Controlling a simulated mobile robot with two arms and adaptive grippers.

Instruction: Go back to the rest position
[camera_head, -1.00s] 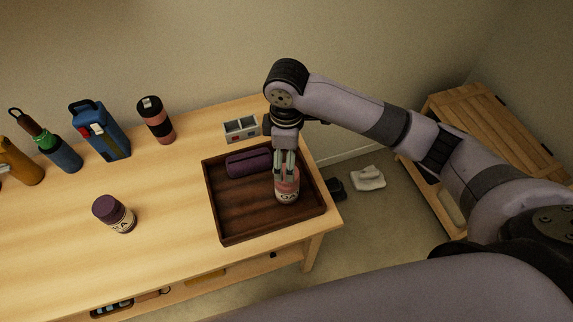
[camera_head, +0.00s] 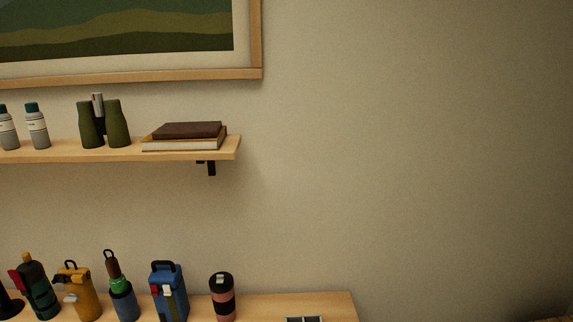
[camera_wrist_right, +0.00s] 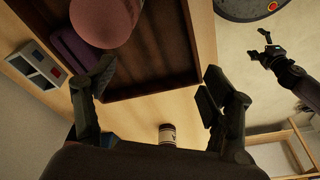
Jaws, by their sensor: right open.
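My right gripper (camera_wrist_right: 158,85) shows in the right wrist view with its two dark fingers spread wide and nothing between them. A pink round jar (camera_wrist_right: 103,20) is at the top of that view, beyond the fingertips and apart from them. It is over the dark wooden tray (camera_wrist_right: 165,75), with a purple case (camera_wrist_right: 72,45) beside it. A small black gripper (camera_wrist_right: 263,48), apparently my left one, shows at the upper right; its jaw state is unclear. Neither gripper shows in the head view.
The head view shows a wall shelf (camera_head: 190,154) with binoculars (camera_head: 104,124) and books (camera_head: 185,136). Below, several bottles stand along the table's back edge (camera_head: 275,300). The right wrist view shows a small grey box (camera_wrist_right: 40,66) beside the tray and a jar (camera_wrist_right: 167,133) on the table.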

